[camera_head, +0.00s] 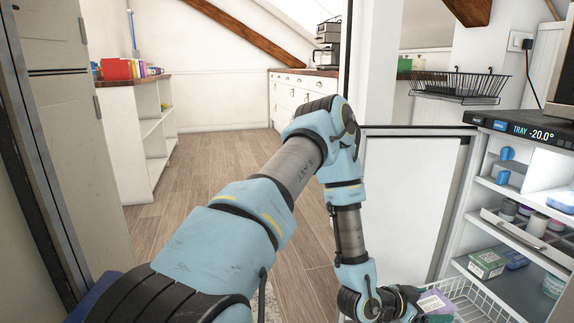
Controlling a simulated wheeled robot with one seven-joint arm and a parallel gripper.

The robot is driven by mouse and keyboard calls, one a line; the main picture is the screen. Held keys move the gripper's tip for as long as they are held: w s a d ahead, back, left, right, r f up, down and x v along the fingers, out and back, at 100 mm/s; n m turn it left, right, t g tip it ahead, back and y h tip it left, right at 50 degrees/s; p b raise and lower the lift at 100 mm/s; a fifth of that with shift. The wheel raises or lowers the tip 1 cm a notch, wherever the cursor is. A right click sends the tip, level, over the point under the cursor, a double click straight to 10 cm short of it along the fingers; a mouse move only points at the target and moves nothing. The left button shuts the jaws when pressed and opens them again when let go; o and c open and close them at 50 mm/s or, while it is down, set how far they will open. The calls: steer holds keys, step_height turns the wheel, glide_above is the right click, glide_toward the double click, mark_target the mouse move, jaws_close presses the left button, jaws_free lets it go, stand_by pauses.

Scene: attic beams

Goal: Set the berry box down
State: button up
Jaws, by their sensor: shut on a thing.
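My arm reaches forward and bends down to the bottom edge of the view. My gripper (425,314) is at the bottom right, cut off by the picture edge. It is shut on a small purple and pale box (435,301), which I take to be the berry box. The box is over or in a white wire basket (472,301) in the low part of an open freezer cabinet. Its underside is hidden, so I cannot tell whether it touches the basket.
The freezer's shelves (517,231) hold several boxes, jars and blue items, with a green box (486,264) just above the basket. A black wire rack (460,86) hangs behind. The wooden floor (225,165) is clear.

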steer(key=w+a+r+n+t+y, duration=0.1)
steer(key=w+a+n+t+y, duration=0.45)
steer(key=a, duration=0.95)
steer(key=w+a+n+t+y, duration=0.1)
steer(key=w+a+n+y, duration=0.25)
steer(key=w+a, duration=0.8)
steer(key=w+a+r+n+t+y, duration=0.1)
steer(key=w+a+n+t+y, duration=0.4)
steer(key=a, duration=1.3)
step_height(320, 180, up, 32)
steer(key=s+g+h+p, duration=0.1)
steer(key=g+p, duration=0.1)
steer(key=p, duration=3)
steer(key=shift+n+t, duration=0.25)
steer(key=shift+n, duration=0.15)
steer(key=shift+v, duration=2.85)
steer(key=shift+w+r, duration=0.15)
steer(key=shift+r, duration=0.05)
